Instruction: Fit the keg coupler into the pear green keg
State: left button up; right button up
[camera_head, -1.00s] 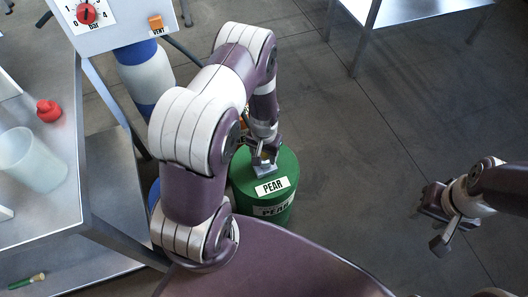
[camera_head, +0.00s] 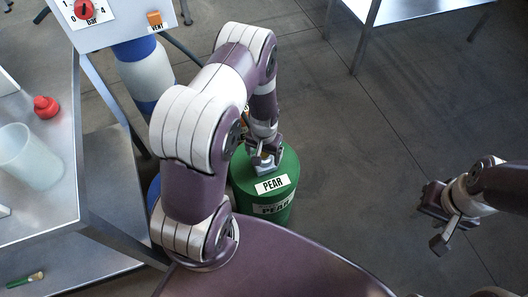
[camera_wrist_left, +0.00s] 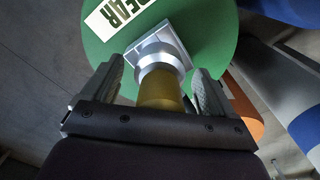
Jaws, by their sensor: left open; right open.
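The green keg (camera_head: 278,196) labelled PEAR stands on the floor in the head view. In the left wrist view its top (camera_wrist_left: 205,25) fills the upper middle. The keg coupler (camera_wrist_left: 160,90), with a yellowish body and a silver collar, stands over a square silver plate on the keg top. Whether it is fully seated cannot be told. My left gripper (camera_head: 264,154) is above the keg. In the wrist view its fingers (camera_wrist_left: 160,74) are open on either side of the coupler, with gaps visible. My right gripper (camera_head: 437,220) is open and empty at the right, over bare floor.
A metal table (camera_head: 60,222) at left holds a translucent cup (camera_head: 30,157) and a red object (camera_head: 46,107). A gauge panel (camera_head: 110,22) and a white-and-blue cylinder (camera_head: 147,75) stand behind. An orange object (camera_wrist_left: 242,103) shows beside the keg. Floor to the right is clear.

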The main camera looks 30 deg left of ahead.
pick_arm(q)
notch_tip(320, 180, up, 13)
jog(key=shift+f+p, duration=0.15)
jog(key=shift+p, duration=0.9)
